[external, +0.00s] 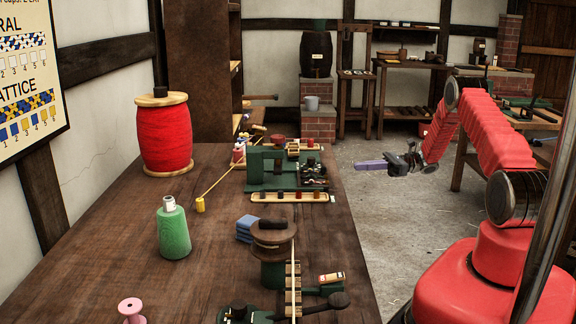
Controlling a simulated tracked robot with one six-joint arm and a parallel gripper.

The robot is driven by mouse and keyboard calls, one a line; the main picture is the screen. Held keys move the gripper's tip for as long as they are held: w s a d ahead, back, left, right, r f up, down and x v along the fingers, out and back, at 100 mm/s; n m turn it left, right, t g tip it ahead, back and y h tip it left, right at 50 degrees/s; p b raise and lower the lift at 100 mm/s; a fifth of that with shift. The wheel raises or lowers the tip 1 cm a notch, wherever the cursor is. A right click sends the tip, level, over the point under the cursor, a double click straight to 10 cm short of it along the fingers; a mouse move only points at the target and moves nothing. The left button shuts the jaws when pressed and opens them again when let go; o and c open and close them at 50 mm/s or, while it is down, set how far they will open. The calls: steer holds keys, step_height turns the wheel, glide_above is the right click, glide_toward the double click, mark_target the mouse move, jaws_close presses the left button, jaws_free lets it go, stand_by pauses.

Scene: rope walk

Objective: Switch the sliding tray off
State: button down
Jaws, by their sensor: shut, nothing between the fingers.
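My gripper (370,165) has purple fingers that are shut and empty. It points left, in the air to the right of the workbench and the green machine, apart from both. The green machine (262,170) stands on the bench. A long pale wooden tray (262,197) with several dark and reddish pegs lies along its near side; this looks like the sliding tray. A shorter pale strip with red knobs (307,144) is at its far side. Small dark parts (313,172) sit at its right end. I cannot tell which part is a switch or how it is set.
The dark bench (120,240) also holds a big red spool (164,135), a green bottle (173,230), a yellow peg (200,204) with a cord, folded blue cloths (245,228), a pink spool (131,309) and a green winder (273,270). Open floor (385,220) lies right of the bench.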

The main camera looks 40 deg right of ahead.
glide_toward(308, 172)
steer(key=shift+s+a+r, duration=0.55)
steer(key=shift+r, duration=0.05)
steer(key=shift+a, duration=0.1)
steer(key=x, duration=0.3)
steer(key=w+x, duration=0.1)
steer(key=x, duration=0.2)
steer(key=d+x, duration=0.1)
steer(key=x, duration=0.2)
steer(key=shift+w+a, duration=0.2)
steer(key=shift+w, duration=0.1)
steer(key=shift+w+a+r, duration=0.15)
steer(key=v, duration=1.4)
steer(key=shift+s+f, duration=0.2)
